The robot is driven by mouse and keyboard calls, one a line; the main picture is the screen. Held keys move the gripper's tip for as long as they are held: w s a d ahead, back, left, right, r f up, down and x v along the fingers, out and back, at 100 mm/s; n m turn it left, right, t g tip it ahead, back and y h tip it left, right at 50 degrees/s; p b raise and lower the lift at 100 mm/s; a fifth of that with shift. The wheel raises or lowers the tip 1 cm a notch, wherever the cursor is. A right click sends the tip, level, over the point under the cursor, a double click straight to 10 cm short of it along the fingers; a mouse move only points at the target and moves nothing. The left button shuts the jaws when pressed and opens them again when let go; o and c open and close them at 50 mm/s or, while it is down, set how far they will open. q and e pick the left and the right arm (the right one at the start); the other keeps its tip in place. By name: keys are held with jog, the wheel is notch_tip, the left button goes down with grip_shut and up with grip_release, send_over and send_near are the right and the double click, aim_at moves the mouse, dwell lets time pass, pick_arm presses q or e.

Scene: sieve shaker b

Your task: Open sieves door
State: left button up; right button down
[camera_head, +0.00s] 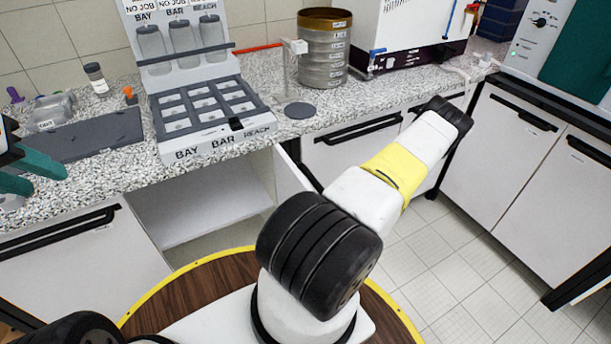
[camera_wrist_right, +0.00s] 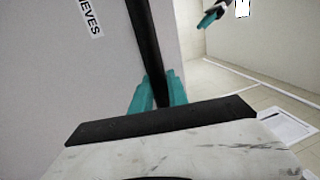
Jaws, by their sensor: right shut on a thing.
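A cabinet door (camera_wrist_right: 95,90) with a label ending in "IEVES" fills the left of the right wrist view. My right gripper (camera_wrist_right: 158,95) is shut on its long dark handle (camera_wrist_right: 143,35), teal fingers on both sides of the bar. In the head view, a white door panel (camera_head: 290,182) stands swung out at the right side of an open, empty-looking compartment (camera_head: 205,205). It looks like the same door, partly hidden by my right arm. My right gripper is hidden there. My left gripper (camera_head: 38,178) is at the left edge, teal fingers apart, nothing seen between them.
The speckled counter (camera_head: 110,165) holds a grey tray rack (camera_head: 205,147) and, farther back, a sieve stack (camera_head: 323,62). Closed cabinets (camera_head: 500,150) stand at the right. My right arm crosses the middle of the view. Tiled floor (camera_head: 430,270) is clear at the right.

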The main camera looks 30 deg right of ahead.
dwell(0.3)
jog(key=c, duration=1.3)
grip_release()
jog(key=shift+d, duration=0.1)
jog(key=d+f, duration=0.1)
jog(key=d, duration=0.6)
jog(key=shift+s+d+f, duration=0.2)
jog(key=shift+d+f, duration=0.05)
jog(key=shift+f, duration=0.05)
